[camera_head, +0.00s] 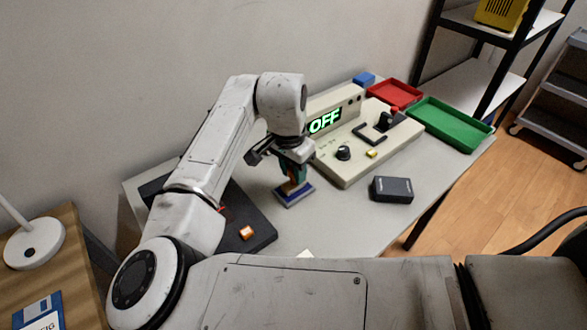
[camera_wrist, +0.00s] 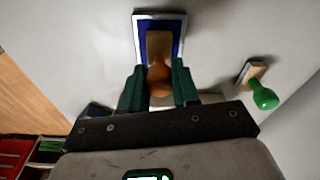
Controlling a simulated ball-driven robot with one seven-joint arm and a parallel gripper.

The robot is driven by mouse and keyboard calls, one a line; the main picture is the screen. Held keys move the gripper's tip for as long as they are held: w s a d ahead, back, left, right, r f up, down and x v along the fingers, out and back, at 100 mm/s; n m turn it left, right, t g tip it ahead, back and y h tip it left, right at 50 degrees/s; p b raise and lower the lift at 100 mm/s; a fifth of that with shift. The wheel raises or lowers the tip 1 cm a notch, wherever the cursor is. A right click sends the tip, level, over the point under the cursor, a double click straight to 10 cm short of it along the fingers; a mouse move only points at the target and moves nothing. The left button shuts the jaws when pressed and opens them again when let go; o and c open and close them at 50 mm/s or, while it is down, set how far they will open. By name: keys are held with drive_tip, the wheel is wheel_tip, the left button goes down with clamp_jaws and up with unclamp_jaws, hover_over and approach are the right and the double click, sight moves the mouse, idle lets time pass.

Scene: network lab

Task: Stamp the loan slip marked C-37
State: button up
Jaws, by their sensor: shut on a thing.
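My gripper (camera_wrist: 158,85) is shut on the stamp with an orange knob (camera_wrist: 158,74) and a wooden block. The stamp is over the blue ink pad (camera_wrist: 176,22) with its pale rim; I cannot tell whether it touches the pad. In the head view my gripper (camera_head: 294,168) is above the same blue pad (camera_head: 297,198) on the grey table.
A beige device with a lit OFF sign (camera_head: 325,121) stands behind, with a dark box (camera_head: 392,188) in front. Red (camera_head: 394,92) and green (camera_head: 448,124) trays are at the far right. A dark board (camera_head: 262,230) with an orange piece (camera_head: 246,232) lies left.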

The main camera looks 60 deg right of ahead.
idle(0.3)
drive_tip(key=shift+r+p, duration=3.3)
drive_tip(key=shift+r, duration=0.15)
